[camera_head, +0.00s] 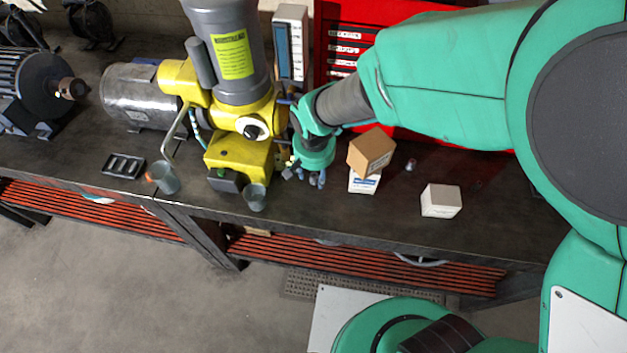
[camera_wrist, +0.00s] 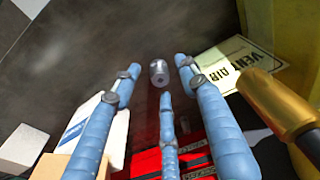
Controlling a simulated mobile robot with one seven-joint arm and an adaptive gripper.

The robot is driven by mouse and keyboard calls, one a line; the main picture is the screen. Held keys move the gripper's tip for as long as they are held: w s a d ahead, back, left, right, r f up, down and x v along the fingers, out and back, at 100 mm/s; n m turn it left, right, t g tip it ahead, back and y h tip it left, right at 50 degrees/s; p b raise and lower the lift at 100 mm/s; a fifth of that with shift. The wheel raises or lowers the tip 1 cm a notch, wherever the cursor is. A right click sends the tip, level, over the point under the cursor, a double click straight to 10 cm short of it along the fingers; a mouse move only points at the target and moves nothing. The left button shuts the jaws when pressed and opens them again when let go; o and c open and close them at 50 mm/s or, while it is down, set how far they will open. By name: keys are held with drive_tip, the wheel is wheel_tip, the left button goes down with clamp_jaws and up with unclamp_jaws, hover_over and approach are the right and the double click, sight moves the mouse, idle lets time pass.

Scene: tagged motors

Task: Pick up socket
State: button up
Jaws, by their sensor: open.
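The socket (camera_wrist: 158,72) is a small silvery metal cylinder on the dark bench top in the wrist view. My gripper (camera_wrist: 157,85) has its three blue fingers spread around the socket in that view, with space between them and it. I cannot tell the height of the fingertips above the bench. In the head view my gripper (camera_head: 308,178) points down at the bench between the yellow machine and the boxes. The socket beneath it is hidden there.
A cardboard box (camera_head: 372,152) sits on a white box (camera_head: 364,181) right of my gripper. The yellow machine (camera_head: 240,155) is close on the left. A tag (camera_wrist: 235,62) and brass fitting (camera_wrist: 272,100) are near the fingers. Another white box (camera_head: 441,201) stands farther right.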

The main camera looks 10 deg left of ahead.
drive_tip(key=shift+w+f, duration=0.1)
drive_tip(key=shift+f, duration=0.6)
drive_tip(key=shift+c, duration=0.3)
clamp_jaws()
